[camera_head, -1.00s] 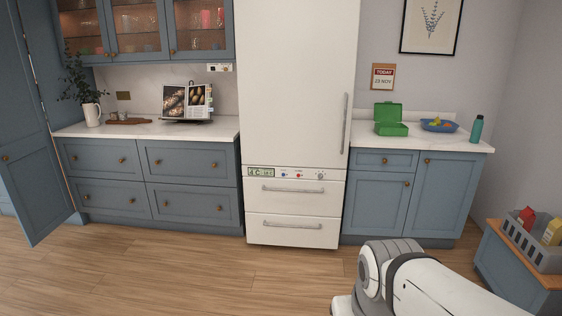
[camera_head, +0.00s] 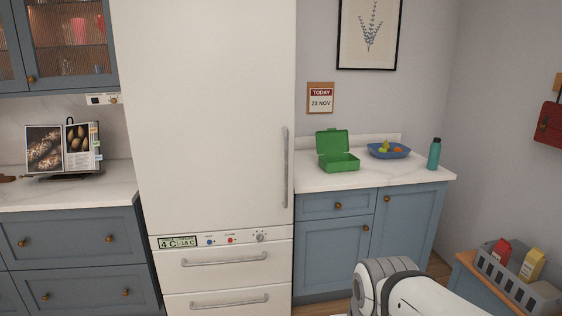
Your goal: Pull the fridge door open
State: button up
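The fridge is tall and cream white, and its big upper door (camera_head: 205,120) is closed. The door's vertical bar handle (camera_head: 285,168) runs along its right edge. Below the door is a control strip with a small display (camera_head: 178,242), knobs and buttons. Under the strip are two drawers with horizontal handles, the upper drawer (camera_head: 228,265) and the lower drawer (camera_head: 222,303), both closed. Part of my arm shows at the bottom right of the head view, in front of the cabinets and apart from the fridge. My gripper is out of view.
A right counter (camera_head: 400,178) holds an open green lunchbox (camera_head: 338,160), a blue fruit bowl (camera_head: 388,151) and a teal bottle (camera_head: 434,154). A grey crate (camera_head: 505,290) stands at lower right. A cookbook (camera_head: 62,150) stands on the left counter. Little floor shows.

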aim_at(208, 87)
jog(key=z, duration=0.15)
jog(key=i, duration=1.1)
jog(key=z, duration=0.25)
